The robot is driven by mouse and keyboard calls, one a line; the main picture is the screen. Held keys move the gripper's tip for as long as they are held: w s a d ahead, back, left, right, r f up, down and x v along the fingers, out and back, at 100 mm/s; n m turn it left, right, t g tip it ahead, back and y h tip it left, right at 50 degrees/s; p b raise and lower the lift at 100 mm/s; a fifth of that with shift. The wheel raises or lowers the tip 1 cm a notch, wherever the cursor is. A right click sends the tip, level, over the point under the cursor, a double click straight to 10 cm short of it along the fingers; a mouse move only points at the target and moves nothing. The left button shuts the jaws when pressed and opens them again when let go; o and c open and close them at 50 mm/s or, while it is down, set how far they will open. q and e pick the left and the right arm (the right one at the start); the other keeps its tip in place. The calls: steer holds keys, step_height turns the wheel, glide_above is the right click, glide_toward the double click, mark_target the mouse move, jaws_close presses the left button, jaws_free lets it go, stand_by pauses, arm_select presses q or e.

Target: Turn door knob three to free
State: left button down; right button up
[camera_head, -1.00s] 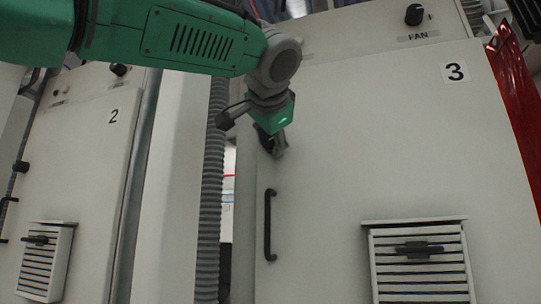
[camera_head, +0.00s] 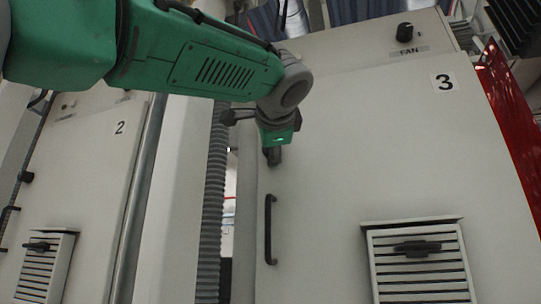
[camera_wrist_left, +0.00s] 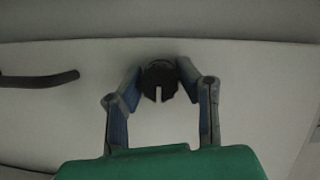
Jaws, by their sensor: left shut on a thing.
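Door three (camera_head: 350,170) is a pale cabinet door marked with a "3" label at its upper right. Its round black knob (camera_wrist_left: 159,78) shows in the left wrist view, with a white mark pointing toward my gripper's palm. My left gripper (camera_wrist_left: 157,80) has its two fingers on either side of the knob, shut on it. In the head view the left gripper (camera_head: 272,155) is at the door's upper left edge and hides the knob. My right gripper is in neither view.
A black door handle (camera_head: 268,229) is below the gripper; it also shows in the left wrist view (camera_wrist_left: 40,80). A louvred vent (camera_head: 418,265) is at lower right, and a FAN knob (camera_head: 405,31) is above. Door two (camera_head: 85,190) and a ribbed hose (camera_head: 213,200) stand left.

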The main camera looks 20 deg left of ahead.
arm_select(q)
steer(key=shift+d, duration=0.1)
steer(key=c, duration=1.2)
jaws_free()
steer(key=shift+d, duration=0.2)
steer(key=shift+d, duration=0.1)
steer(key=shift+f, duration=0.15)
steer(key=shift+s+f, duration=0.1)
steer(key=shift+s, duration=0.2)
steer(key=v, duration=1.1)
steer(key=shift+s+d+r, duration=0.2)
steer(key=shift+d+r, duration=0.05)
